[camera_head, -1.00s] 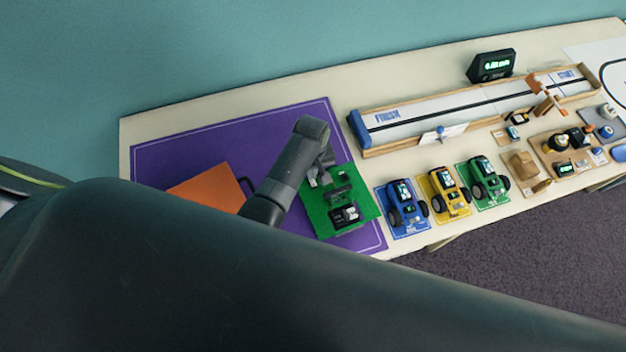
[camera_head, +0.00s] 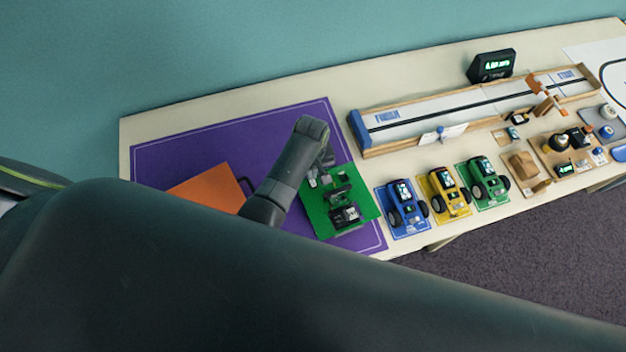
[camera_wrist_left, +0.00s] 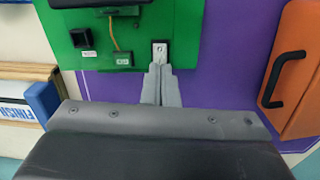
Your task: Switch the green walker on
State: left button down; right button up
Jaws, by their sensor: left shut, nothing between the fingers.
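The green walker shows as a green board (camera_head: 368,208) with dark parts on it, lying on the purple mat at the table's left half. In the left wrist view the green board (camera_wrist_left: 190,30) carries a small pale switch plate (camera_wrist_left: 160,48) at its edge, a black block (camera_wrist_left: 82,38) and a small green module (camera_wrist_left: 122,58). My left gripper (camera_head: 322,172) is over the board's upper left part. In the left wrist view its fingers (camera_wrist_left: 160,72) are shut and empty, tips just at the switch plate; I cannot tell whether they touch it. My right gripper is not in view.
An orange case (camera_head: 205,190) with a black handle lies on the purple mat (camera_head: 230,135), left of the board. A wooden-edged track (camera_head: 460,108) and a black display (camera_head: 491,66) are behind.

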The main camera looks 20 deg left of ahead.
pick_arm(q)
jog(key=shift+f+b, duration=0.65)
jog(key=shift+f, duration=0.35)
dwell(0.9)
jog(key=shift+s, duration=0.1)
notch_tip(320, 180, up, 3)
jog(key=p, duration=0.3)
jog(key=shift+f, duration=0.15)
jog(key=shift+r, duration=2.2)
jog(key=shift+f, duration=0.1)
